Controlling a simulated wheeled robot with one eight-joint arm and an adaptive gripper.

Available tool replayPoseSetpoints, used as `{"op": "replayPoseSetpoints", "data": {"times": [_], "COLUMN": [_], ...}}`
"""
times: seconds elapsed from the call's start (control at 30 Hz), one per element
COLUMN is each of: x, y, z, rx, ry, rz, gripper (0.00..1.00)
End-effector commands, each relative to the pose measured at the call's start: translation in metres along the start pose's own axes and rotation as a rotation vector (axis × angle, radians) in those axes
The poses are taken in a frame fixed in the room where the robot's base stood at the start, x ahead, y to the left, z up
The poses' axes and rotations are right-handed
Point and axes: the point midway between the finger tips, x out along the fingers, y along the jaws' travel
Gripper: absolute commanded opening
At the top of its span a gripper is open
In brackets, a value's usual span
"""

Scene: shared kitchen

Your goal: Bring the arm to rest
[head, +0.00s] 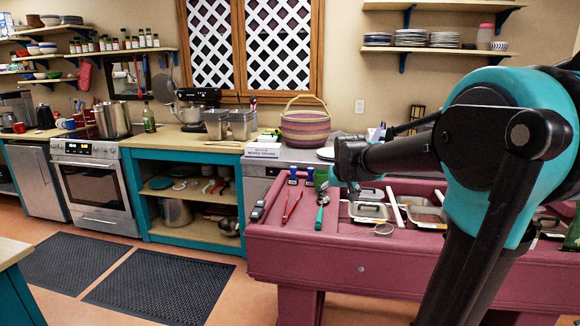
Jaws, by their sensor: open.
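My arm rises from the lower right of the head view, with a teal and black joint at the right. Its forearm reaches left over the purple-red table (300,240). My gripper (340,163) is at the forearm's left end, above the table's back part, and appears small and dark. It is open, and I see nothing held in it. The finer shape of its fingers is hard to make out against the things behind it.
Red tongs (292,206), a green-handled utensil (322,207) and metal trays (369,211) lie on the table. A woven basket (305,130) stands on the counter behind. A stove (88,185) is at the left. The floor with black mats (160,288) is clear.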

Motion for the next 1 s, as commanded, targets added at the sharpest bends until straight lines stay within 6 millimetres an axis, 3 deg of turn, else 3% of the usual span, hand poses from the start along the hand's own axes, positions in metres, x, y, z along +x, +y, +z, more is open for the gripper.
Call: {"op": "replayPoseSetpoints", "data": {"times": [0.17, 0.37, 0.47, 0.6, 0.7, 0.8, 1.0], "x": [0.005, 0.012, 0.016, 0.021, 0.023, 0.024, 0.024], "y": [0.008, 0.018, 0.023, 0.030, 0.033, 0.034, 0.034], "z": [0.042, 0.111, 0.161, 0.243, 0.289, 0.317, 0.319], "rx": [0.000, 0.001, 0.000, 0.001, 0.001, 0.000, 0.000], "ry": [-0.024, -0.061, -0.087, -0.128, -0.152, -0.166, -0.167], "rz": [0.001, 0.003, 0.002, -0.001, -0.003, -0.005, -0.006], "gripper": [0.81, 0.81, 0.81, 0.81, 0.81, 0.81, 0.81]}}
